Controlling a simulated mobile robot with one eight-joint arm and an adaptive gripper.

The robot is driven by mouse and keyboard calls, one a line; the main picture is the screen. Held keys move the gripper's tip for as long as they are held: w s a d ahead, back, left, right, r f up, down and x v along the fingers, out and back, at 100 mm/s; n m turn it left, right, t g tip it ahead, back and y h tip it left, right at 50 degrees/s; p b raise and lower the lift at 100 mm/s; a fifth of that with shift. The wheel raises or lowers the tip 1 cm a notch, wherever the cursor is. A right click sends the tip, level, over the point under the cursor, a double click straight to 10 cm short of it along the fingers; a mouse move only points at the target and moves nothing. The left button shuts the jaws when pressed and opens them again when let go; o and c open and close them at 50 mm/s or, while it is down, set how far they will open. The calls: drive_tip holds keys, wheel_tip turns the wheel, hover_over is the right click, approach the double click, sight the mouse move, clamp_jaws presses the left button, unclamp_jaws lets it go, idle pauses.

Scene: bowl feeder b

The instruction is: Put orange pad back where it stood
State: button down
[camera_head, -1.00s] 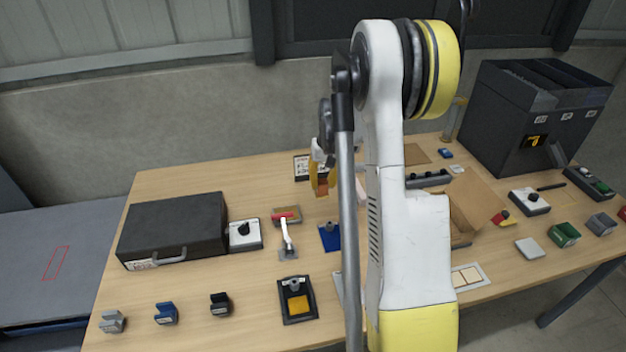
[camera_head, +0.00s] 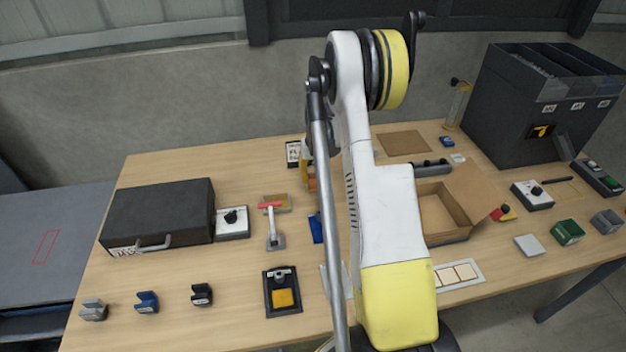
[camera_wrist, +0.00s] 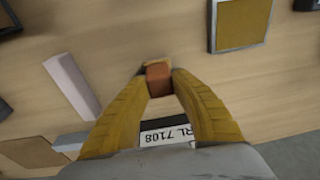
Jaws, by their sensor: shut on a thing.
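The orange pad (camera_wrist: 159,82) is a small orange-brown block between the yellow fingertips of my gripper (camera_wrist: 158,72) in the wrist view. My gripper is shut on it. In the head view, a bit of the orange pad (camera_head: 312,183) and my gripper (camera_head: 306,172) show at the back middle of the table, mostly hidden behind my arm. Whether the pad touches the table cannot be told. Bare wood surrounds it in the wrist view.
A lettered card (camera_wrist: 180,132) lies behind. A pale bar (camera_wrist: 72,85) and a framed tan plate (camera_wrist: 240,22) lie to either side. The head view shows a black case (camera_head: 160,215), an open cardboard box (camera_head: 437,218) and a black tray with a yellow-orange square (camera_head: 266,299).

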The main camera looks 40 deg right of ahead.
drive_tip(key=shift+f, duration=0.1)
drive_tip(key=shift+f, duration=0.15)
drive_tip(key=c, duration=1.2)
unclamp_jaws()
